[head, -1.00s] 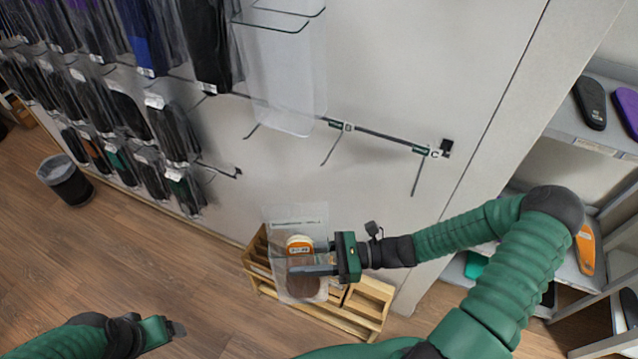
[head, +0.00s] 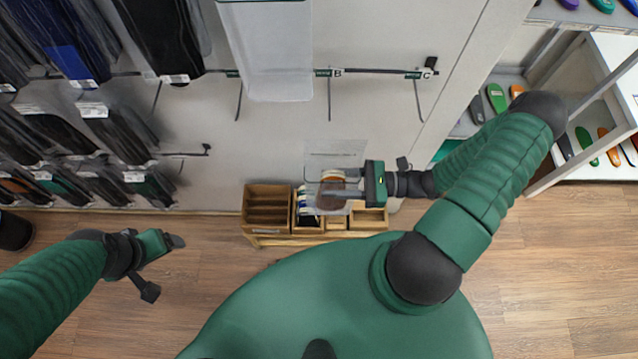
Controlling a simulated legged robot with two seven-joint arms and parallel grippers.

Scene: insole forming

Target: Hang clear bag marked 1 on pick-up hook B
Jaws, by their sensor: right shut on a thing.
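My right gripper (head: 350,186) is shut on a clear bag (head: 322,160) with brown and white contents. It holds the bag in front of the wall, above the wooden organiser. Any number on the bag is too small to read. Hook B (head: 330,99) sticks out from the rail on the wall, above the bag and apart from it, and looks empty. Its B label shows on the rail. My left gripper (head: 176,241) is over the floor at the lower left, away from the bag; its jaw gap is not clear.
Hook C (head: 418,100) is right of hook B and bare. Clear empty sleeves (head: 272,60) hang left of hook B. Dark bagged insoles (head: 120,130) fill the wall at left. A wooden organiser (head: 268,195) stands below. Shelves with insoles (head: 590,110) are at right.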

